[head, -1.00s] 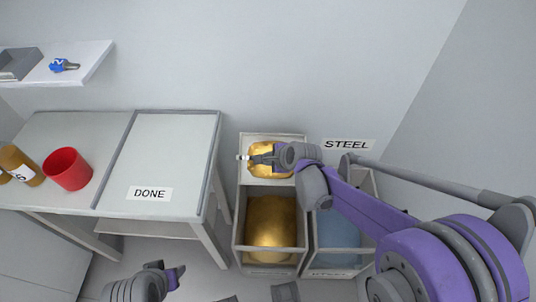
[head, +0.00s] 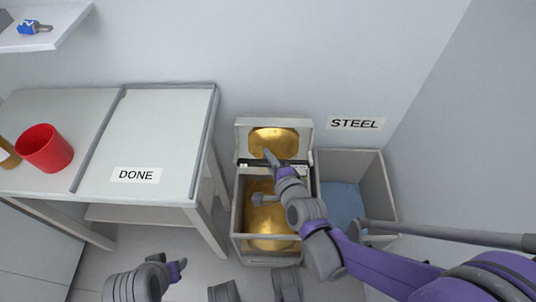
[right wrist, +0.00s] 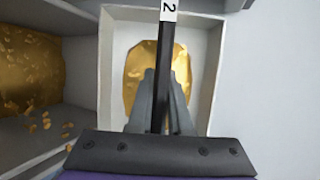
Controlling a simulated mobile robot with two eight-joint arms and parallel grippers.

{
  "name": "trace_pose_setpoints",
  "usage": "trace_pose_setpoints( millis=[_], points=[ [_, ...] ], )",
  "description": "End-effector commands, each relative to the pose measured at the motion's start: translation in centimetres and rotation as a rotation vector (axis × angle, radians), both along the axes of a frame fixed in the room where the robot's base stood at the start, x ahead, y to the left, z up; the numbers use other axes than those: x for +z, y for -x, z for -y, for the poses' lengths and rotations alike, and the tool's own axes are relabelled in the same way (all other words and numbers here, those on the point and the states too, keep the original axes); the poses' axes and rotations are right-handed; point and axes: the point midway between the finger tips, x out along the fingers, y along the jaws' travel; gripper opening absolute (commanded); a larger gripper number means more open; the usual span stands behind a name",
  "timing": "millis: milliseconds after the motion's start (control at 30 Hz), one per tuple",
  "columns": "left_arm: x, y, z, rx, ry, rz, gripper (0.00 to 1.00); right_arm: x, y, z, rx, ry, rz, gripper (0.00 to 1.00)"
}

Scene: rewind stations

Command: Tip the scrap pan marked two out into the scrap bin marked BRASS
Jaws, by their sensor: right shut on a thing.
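The scrap pan (head: 244,139) is a pale, square-sided tray with a brass-coloured heap in it, above the back of the brass-filled bin (head: 238,222). Its open face is tilted towards me. My right gripper (head: 271,158) is shut on its black handle. In the right wrist view the fingers (right wrist: 160,85) clasp this dark bar, which ends in a label reading 2, and the pan (right wrist: 107,75) lies behind. Loose brass bits show at the left there. No BRASS lettering is readable. My left gripper (head: 181,270) is low in the head view, apart from everything; its jaws are unclear.
A bin with blue contents (head: 378,180) stands right of the brass one, below a STEEL sign (head: 355,123). At left are a table marked DONE (head: 160,130), a red cup (head: 45,148) and a shelf (head: 72,20) with a blue item.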

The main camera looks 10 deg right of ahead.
Motion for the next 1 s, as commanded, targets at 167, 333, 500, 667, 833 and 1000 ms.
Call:
trace_pose_setpoints(
  millis=[167,333,500,667,833,1000],
  points=[
    [-1.1,-0.2,0.0,0.0,0.0,0.002,0.5,-1.0,0.7,-0.1,-0.005,0.027,0.086,0.0],
    [-1.0,-0.2,0.0,0.0,0.0,0.001,0.5,-1.7,1.3,-0.4,-0.002,0.048,0.157,0.0],
    [-1.0,-0.2,0.0,0.0,0.0,0.001,0.5,-2.3,1.8,-0.6,0.001,0.059,0.214,0.0],
    [-1.0,-0.2,0.0,0.0,0.0,0.001,0.5,-2.6,2.2,-0.7,-0.001,0.071,0.249,0.0],
    [-1.0,-0.2,0.0,0.0,0.0,0.001,0.5,-2.8,2.3,-0.7,-0.001,0.075,0.262,0.0],
    [-1.0,-0.2,0.0,0.0,0.0,0.001,0.5,-2.7,2.4,-0.7,-0.001,0.076,0.263,0.0]
  ],
)
